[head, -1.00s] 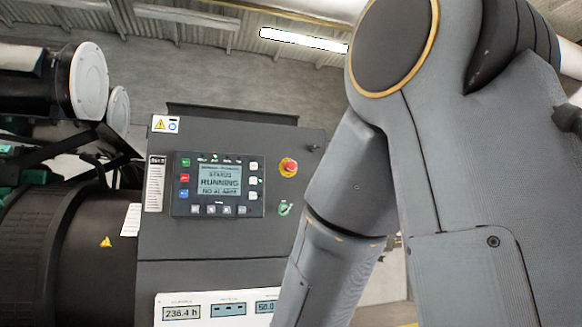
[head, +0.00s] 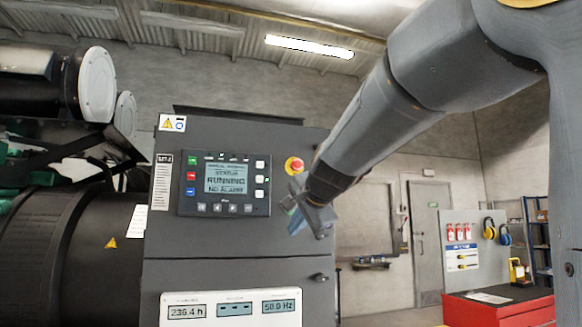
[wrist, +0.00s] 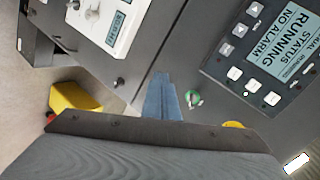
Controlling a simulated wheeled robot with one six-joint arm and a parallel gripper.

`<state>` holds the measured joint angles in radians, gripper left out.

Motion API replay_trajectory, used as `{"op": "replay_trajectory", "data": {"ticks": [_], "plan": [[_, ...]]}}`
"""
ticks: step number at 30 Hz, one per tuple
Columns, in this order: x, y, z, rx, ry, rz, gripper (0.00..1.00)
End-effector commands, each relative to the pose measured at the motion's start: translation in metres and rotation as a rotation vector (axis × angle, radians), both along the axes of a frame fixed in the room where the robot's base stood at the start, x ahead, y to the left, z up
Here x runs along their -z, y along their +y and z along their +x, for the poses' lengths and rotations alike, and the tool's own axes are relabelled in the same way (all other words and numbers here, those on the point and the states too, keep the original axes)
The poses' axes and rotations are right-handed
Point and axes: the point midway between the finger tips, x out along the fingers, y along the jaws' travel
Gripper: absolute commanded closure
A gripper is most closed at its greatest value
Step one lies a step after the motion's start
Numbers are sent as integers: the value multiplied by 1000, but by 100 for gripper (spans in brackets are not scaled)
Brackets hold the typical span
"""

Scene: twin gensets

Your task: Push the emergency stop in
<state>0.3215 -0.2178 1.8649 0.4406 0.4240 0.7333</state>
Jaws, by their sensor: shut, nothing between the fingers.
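The emergency stop (head: 294,165) is a red mushroom button on a yellow ring, at the upper right of the dark control cabinet (head: 225,246). In the wrist view only a sliver of a yellow ring (wrist: 233,125) shows past the dark edge of my wrist; the red cap is hidden there. My gripper (head: 293,222) is shut and empty, just below the emergency stop and apart from it. Its blue-grey fingers also show in the wrist view (wrist: 161,92), beside a small green switch (wrist: 193,98).
The control display (head: 223,178) left of the stop reads RUNNING, NO ALARM. A white meter strip (head: 230,307) lies below. A red tool cabinet (head: 497,307) and a grey door (head: 430,240) stand at right. A yellow object (wrist: 75,97) shows in the wrist view.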

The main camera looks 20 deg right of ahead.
Motion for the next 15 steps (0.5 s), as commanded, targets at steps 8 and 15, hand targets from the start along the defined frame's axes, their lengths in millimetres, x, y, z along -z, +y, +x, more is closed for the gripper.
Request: {"op": "replay_trajectory", "data": {"ticks": [8,15], "plan": [[-164,-32,-32,148,-323,208,100],[-208,-36,-48,173,-411,269,100]]}}
